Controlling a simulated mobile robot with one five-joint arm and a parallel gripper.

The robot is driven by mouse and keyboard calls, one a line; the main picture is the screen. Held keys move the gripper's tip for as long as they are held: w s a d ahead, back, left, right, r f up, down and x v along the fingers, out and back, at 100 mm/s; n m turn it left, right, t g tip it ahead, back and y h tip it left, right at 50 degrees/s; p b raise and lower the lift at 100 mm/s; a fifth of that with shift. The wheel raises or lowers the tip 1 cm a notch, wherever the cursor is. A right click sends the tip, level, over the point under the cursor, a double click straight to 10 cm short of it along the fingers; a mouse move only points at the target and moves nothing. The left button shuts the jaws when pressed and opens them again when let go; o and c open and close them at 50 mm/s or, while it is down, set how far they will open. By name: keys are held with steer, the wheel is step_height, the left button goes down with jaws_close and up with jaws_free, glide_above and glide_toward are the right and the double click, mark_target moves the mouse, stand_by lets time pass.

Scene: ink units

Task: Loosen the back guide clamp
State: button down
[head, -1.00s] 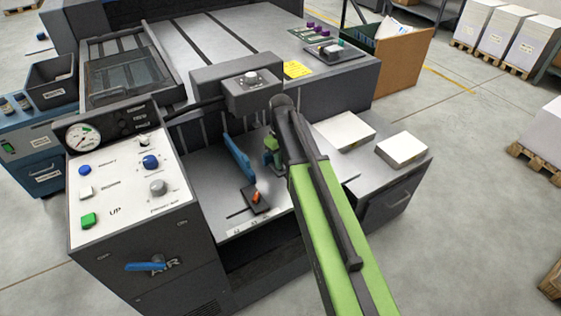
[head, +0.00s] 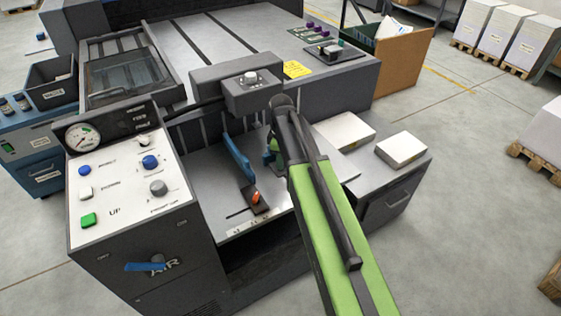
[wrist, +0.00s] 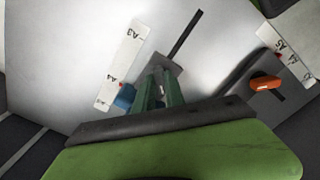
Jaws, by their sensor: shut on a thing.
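In the wrist view, the dark block of the back guide clamp (wrist: 172,65) sits on a slotted plate beside a white scale marked A3 and A4. My gripper (wrist: 160,88) has its two green fingers down over this block, shut on the clamp's lever, which they mostly hide. A small blue part (wrist: 125,97) shows just left of the fingers. In the head view, my gripper (head: 271,150) is low over the metal plate, partly behind my arm. Another clamp with an orange lever (head: 255,197) stands nearer the front; its lever also shows in the wrist view (wrist: 265,82).
A tall blue guide (head: 238,158) stands left of my gripper. A grey box with a knob (head: 251,88) overhangs behind it. The control panel (head: 125,185) rises at the left. Paper stacks (head: 402,149) lie on the right shelf.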

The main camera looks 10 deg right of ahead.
steer(key=shift+a, duration=0.1)
stand_by(0.3)
steer(key=c, duration=1.4)
jaws_free()
step_height(320, 180, up, 18)
steer(key=p, duration=1.7)
steer(key=shift+f, duration=0.25)
